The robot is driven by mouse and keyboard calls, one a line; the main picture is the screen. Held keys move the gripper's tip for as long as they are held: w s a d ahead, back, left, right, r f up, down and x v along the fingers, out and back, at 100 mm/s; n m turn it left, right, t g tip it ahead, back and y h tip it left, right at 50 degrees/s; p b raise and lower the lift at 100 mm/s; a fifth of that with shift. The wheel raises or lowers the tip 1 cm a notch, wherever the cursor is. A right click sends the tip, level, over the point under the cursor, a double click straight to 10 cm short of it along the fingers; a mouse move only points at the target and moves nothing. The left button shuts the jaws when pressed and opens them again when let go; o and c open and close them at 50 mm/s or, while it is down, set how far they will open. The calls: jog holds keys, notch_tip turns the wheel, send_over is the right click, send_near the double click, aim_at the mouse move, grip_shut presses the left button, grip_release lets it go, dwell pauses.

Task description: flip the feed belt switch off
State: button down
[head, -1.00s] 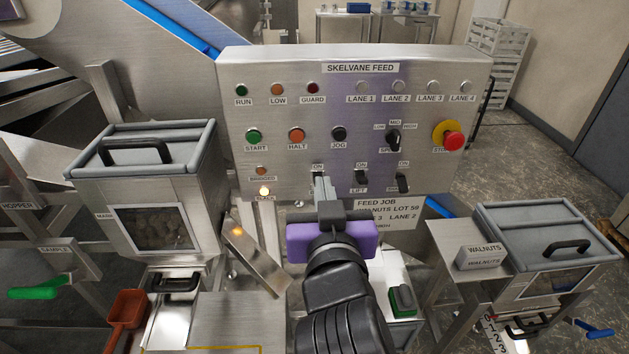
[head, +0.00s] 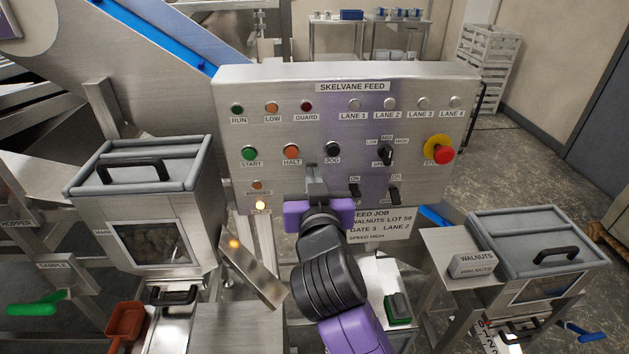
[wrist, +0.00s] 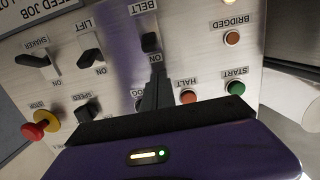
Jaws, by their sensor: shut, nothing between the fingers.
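The grey SKELVANE FEED panel (head: 290,125) faces me. The belt switch (wrist: 150,42) is a small black lever beside its BELT label in the wrist view, where the panel appears upside down. In the head view my gripper hides it. My gripper (head: 316,172) is shut and empty, its dark fingers pointing at the panel below the JOG button. In the wrist view my gripper's fingertips (wrist: 157,72) are at the ON label, close to the belt switch. I cannot tell whether they touch it, nor which way its lever is set.
The lift switch (head: 354,190) and shaker switch (head: 394,195) are right of my gripper. The JOG button (head: 332,149) is just above it, the HALT button (head: 291,150) to the left. The red stop button (head: 442,155) sticks out at the right.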

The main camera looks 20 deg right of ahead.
jog(key=f, duration=0.1)
jog(key=s+f, duration=0.1)
jog(key=f, duration=0.1)
jog(key=shift+s+a, duration=0.25)
jog(key=shift+f+b, duration=0.15)
jog(key=shift+b, duration=0.4)
